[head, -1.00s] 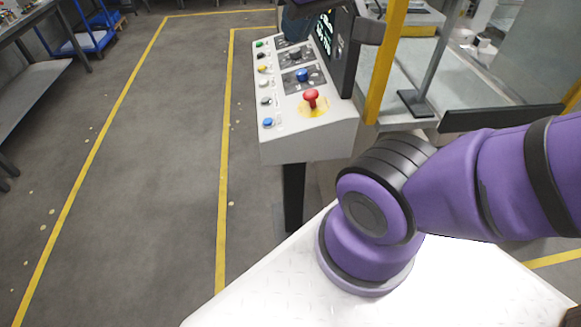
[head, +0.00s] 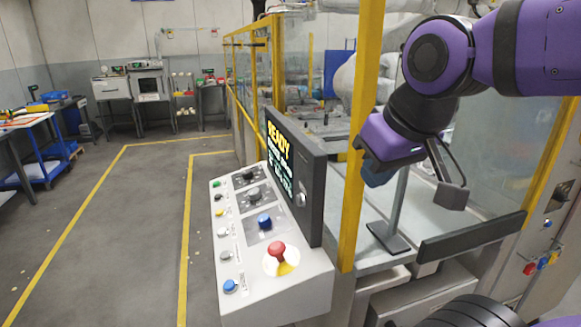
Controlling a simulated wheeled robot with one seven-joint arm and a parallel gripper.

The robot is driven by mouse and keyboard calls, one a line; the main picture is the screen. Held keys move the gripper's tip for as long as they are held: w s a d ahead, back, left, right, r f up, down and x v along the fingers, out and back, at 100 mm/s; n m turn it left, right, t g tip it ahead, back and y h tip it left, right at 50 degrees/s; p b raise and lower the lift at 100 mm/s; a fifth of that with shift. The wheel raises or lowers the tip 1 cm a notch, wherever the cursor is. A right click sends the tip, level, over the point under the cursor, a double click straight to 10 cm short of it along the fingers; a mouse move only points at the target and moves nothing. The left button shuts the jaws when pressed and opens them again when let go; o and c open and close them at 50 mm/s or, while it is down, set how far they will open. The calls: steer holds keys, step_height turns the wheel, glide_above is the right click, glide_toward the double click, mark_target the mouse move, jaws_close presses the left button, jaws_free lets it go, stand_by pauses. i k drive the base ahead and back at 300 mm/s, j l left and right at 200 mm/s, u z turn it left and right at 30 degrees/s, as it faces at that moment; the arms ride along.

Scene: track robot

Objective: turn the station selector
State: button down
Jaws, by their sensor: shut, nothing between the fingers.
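The control panel (head: 262,262) stands in the lower middle of the head view. Two dark-plated rotary selectors, a rear one (head: 248,173) and a nearer one (head: 253,195), sit on its sloped top. The labels are too small to read, so I cannot tell which one is the station selector. My gripper (head: 377,178) hangs to the right of the panel, beyond the yellow post, apart from all the controls. It is shut and empty; its fingers are partly hidden and small.
A red mushroom button (head: 277,252) stands up at the panel's near end. A column of small buttons runs along its left edge. A screen (head: 295,178) reading READY rises on the panel's right. A yellow post (head: 361,140) stands between panel and gripper. Floor to the left is clear.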

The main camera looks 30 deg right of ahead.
mark_target(248, 173)
steer(key=j+z, duration=0.25)
steer(key=j, duration=1.15)
steer(key=i+j+z, duration=0.2)
steer(key=j, duration=0.5)
steer(key=i+j+z, duration=0.15)
steer(key=j, duration=0.55)
steer(key=j+z, duration=0.2)
steer(key=j, duration=0.55)
steer(key=i+j+z, duration=0.1)
steer(key=i+j, duration=0.2)
steer(key=i+j+z, duration=0.1)
steer(key=i+j, duration=0.2)
steer(key=j, duration=0.25)
steer(key=i+j, duration=0.25)
steer(key=j, duration=0.2)
steer(key=z, duration=0.05)
